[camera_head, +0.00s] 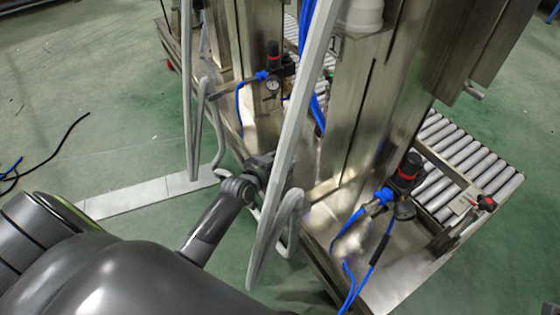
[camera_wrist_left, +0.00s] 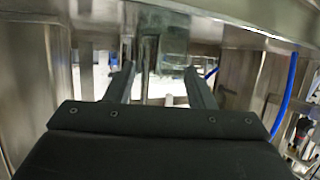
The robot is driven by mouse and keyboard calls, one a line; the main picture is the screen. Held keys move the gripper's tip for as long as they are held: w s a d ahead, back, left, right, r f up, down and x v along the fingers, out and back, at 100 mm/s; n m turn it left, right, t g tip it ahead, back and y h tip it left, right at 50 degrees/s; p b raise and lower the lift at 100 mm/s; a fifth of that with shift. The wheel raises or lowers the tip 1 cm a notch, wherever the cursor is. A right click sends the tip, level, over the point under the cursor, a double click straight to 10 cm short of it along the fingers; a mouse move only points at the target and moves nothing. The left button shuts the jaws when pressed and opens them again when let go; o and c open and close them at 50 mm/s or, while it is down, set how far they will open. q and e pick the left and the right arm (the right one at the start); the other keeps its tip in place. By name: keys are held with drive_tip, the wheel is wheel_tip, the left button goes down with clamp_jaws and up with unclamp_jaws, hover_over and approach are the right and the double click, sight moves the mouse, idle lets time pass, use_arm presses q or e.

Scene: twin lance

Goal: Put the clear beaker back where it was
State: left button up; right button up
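I cannot make out the clear beaker for certain in either view. My left gripper (camera_head: 264,172) is at the end of the dark arm coming in from the left, close to the grey bent tubes of the machine. In the left wrist view its two fingers (camera_wrist_left: 160,82) stand wide apart, with no clearly held thing between them. A greenish, glassy-looking upright shape (camera_wrist_left: 165,45) shows beyond the fingers; I cannot tell whether it is the beaker or part of the machine. My right gripper is in neither view.
Long grey bent tubes (camera_head: 291,140) stand around my left gripper. Behind are steel columns (camera_head: 352,110), a red-and-black regulator (camera_head: 405,175) with blue hoses, and a roller conveyor (camera_head: 470,160). A black cable (camera_head: 62,143) lies on the green floor (camera_head: 110,90), which is mostly clear at the left.

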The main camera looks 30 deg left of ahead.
use_arm(q)
drive_tip(key=o, duration=0.4)
